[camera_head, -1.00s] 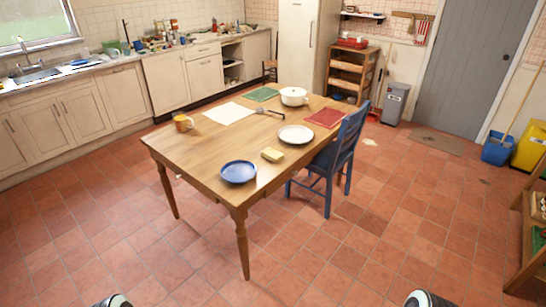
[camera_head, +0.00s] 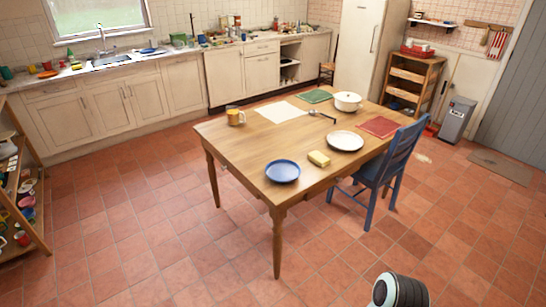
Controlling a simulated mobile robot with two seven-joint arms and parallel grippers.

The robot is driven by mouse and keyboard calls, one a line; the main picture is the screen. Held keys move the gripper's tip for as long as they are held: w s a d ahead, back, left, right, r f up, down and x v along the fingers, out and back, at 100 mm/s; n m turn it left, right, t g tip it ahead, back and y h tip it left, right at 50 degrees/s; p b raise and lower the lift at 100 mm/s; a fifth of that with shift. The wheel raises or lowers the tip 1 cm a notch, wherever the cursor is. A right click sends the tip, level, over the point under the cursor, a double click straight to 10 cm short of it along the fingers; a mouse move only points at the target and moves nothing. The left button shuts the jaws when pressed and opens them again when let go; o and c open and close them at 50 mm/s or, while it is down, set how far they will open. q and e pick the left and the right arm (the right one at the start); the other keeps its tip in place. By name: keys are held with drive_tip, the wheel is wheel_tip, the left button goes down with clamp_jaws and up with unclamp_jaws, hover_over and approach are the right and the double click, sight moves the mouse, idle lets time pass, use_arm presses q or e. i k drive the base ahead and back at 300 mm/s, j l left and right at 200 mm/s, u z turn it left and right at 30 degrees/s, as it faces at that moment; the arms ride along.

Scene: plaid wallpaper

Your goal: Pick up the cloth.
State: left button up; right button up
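A flat white sheet (camera_head: 282,112) lies on the wooden table's far left part; I cannot tell whether it is cloth or paper. A green flat piece (camera_head: 316,96) lies at the far edge, and a red one (camera_head: 379,126) lies at the right edge near the blue chair. They may be cloths or mats. A small pale patch lies on the floor (camera_head: 423,158) right of the chair; it is too small to identify. A white and black part of my arm shows at the bottom right. Neither gripper's fingers are in view.
The wooden table (camera_head: 240,150) also bears a blue plate (camera_head: 282,171), a yellow sponge (camera_head: 318,159), a white plate (camera_head: 345,141), a white pot (camera_head: 347,101) and an orange mug (camera_head: 235,117). A blue chair (camera_head: 392,160) stands at its right. Shelves (camera_head: 36,205) stand at left. The front floor is clear.

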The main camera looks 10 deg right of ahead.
sight(318, 159)
drive_tip(key=i+l+u, duration=0.1)
drive_tip(key=l+u, duration=0.15)
drive_tip(key=u, duration=0.15)
drive_tip(key=i+l+u, duration=0.1)
drive_tip(key=l+u, duration=0.4)
drive_tip(key=u, duration=0.25)
drive_tip(key=l+u, duration=0.25)
drive_tip(key=l, duration=0.3)
drive_tip(key=l+u, duration=0.25)
drive_tip(key=l, duration=0.25)
drive_tip(key=l+u, duration=0.1)
drive_tip(key=l, duration=0.25)
drive_tip(key=k+l+u, duration=0.1)
drive_tip(key=l, duration=0.25)
drive_tip(key=k+l+u, duration=0.1)
drive_tip(key=l, duration=0.25)
drive_tip(key=k+l, duration=0.1)
drive_tip(key=l, duration=0.25)
drive_tip(key=k+l, duration=0.1)
drive_tip(key=l, duration=0.3)
drive_tip(key=k+l, duration=0.1)
drive_tip(key=l, duration=0.25)
